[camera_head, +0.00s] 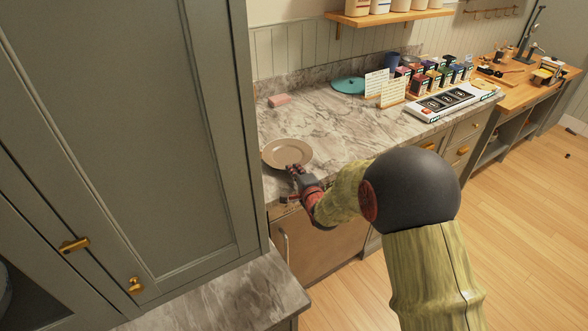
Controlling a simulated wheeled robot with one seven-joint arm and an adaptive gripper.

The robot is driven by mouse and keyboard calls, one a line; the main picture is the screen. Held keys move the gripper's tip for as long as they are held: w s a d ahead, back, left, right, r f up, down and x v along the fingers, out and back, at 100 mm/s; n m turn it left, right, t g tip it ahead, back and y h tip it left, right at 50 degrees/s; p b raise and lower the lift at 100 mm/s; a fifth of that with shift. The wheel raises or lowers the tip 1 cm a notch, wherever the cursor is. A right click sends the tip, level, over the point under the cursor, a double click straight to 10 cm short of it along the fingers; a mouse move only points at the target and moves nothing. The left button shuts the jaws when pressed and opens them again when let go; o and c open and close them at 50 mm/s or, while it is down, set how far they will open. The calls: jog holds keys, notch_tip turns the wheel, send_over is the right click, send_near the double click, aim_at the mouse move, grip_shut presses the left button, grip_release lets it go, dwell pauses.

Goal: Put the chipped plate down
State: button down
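The plate (286,150) is round and beige-brown, near the front left of the marble counter (335,128). It looks roughly level. I cannot tell whether it rests on the marble or is held just above it, and no chip can be made out. My gripper (294,169) is at the plate's near rim, its fingertips overlapping the rim in the picture. The fingers are small and dark here, so their grip on the rim cannot be made out.
A tall grey cabinet (150,130) stands close on the left. A pink block (279,100) and a teal round dish (349,85) lie farther back. Cards (392,92), small boxes (432,78) and a white-framed tray (446,101) fill the right. Marble around the plate is clear.

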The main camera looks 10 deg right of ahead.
jog(key=shift+f+b, duration=0.4)
jog(key=shift+f, duration=0.1)
dwell(0.5)
jog(key=c, duration=2)
grip_release()
jog(key=shift+o, duration=0.2)
jog(key=shift+s+f, duration=0.15)
jog(key=a+v, duration=0.1)
jog(key=v, duration=1.1)
jog(key=s+d+f+n+g+h, duration=0.1)
jog(key=s+d+f+n+g, duration=0.1)
jog(key=s+f+n+g, duration=0.45)
jog(key=s+d+f+n+g+h, duration=0.1)
jog(key=s+d+f+n+g, duration=0.1)
jog(key=s+n, duration=0.35)
jog(key=s+a+r+n+g, duration=0.1)
jog(key=s+r+n+g, duration=0.1)
jog(key=s+r, duration=0.55)
jog(key=s+a+r+n+g, duration=0.1)
jog(key=s+r+n, duration=0.25)
jog(key=s, duration=0.65)
notch_tip(320, 180, up, 10)
jog(key=s+a+t, duration=0.2)
jog(key=shift+s+y, duration=0.3)
jog(key=shift+s, duration=0.1)
